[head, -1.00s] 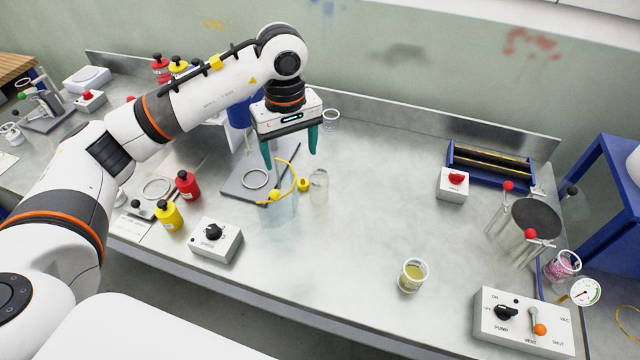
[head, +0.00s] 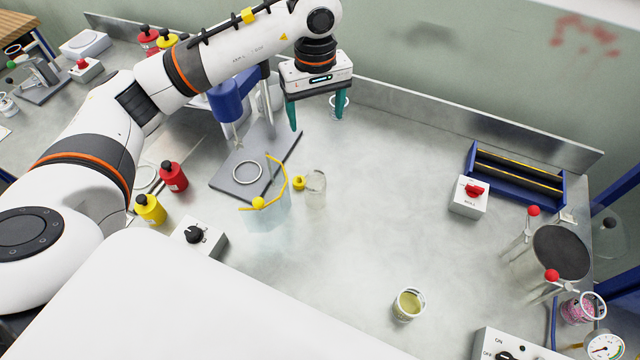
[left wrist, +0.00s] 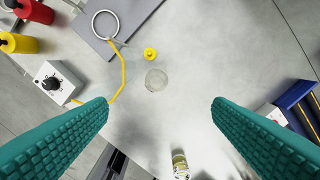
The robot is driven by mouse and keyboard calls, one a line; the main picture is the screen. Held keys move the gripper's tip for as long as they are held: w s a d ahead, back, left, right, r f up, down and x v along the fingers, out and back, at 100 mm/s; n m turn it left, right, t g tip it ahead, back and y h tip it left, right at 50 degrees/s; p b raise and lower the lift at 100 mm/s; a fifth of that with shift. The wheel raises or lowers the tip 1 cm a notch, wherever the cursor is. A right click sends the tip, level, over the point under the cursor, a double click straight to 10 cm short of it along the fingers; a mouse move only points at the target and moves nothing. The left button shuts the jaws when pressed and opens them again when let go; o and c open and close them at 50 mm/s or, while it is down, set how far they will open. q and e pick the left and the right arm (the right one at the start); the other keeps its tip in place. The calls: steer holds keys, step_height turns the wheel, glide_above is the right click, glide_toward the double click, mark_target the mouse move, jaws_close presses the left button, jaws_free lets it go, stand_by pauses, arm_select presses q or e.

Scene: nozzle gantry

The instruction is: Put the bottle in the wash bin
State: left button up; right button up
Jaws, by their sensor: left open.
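A small clear bottle-like vessel (head: 315,188) stands on the bench, with a small yellow piece (head: 299,183) beside it. It also shows in the left wrist view (left wrist: 156,80). To its left is a see-through pale blue container (head: 268,212) with a yellow strip along part of its rim; it may be the wash bin, but I cannot tell. My left gripper (head: 316,122) is open and empty, above the bench and behind the clear vessel in the head view. Its green fingers (left wrist: 161,103) are wide apart in the left wrist view. My right gripper is out of view.
A red bottle (head: 173,177) and a yellow bottle (head: 150,209) stand left, near a knob box (head: 198,242). A grey plate (head: 228,178) bears a ring. A cup with yellowish contents (head: 408,304) stands in front. A blue rack (head: 515,178) is at right. The bench middle is clear.

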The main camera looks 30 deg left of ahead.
arm_select(q)
steer(key=f+b, duration=0.2)
steer(key=b, duration=0.6)
glide_toward(315, 180)
steer(key=w, duration=0.2)
steer(key=f, duration=0.2)
steer(key=f+p, duration=0.1)
steer(key=f, duration=0.2)
steer(key=f+p, duration=0.1)
steer(key=f, duration=0.1)
steer(key=shift+s+a+f, duration=0.15)
steer(key=shift+s+a, duration=0.05)
steer(key=shift+a, duration=0.2)
steer(key=shift+f, duration=0.25)
steer(key=f+p, duration=0.1)
steer(key=f, duration=0.1)
steer(key=f+p, duration=0.1)
steer(key=shift+s+f, duration=0.2)
steer(key=shift+f, duration=0.65)
steer(key=c, duration=1.1)
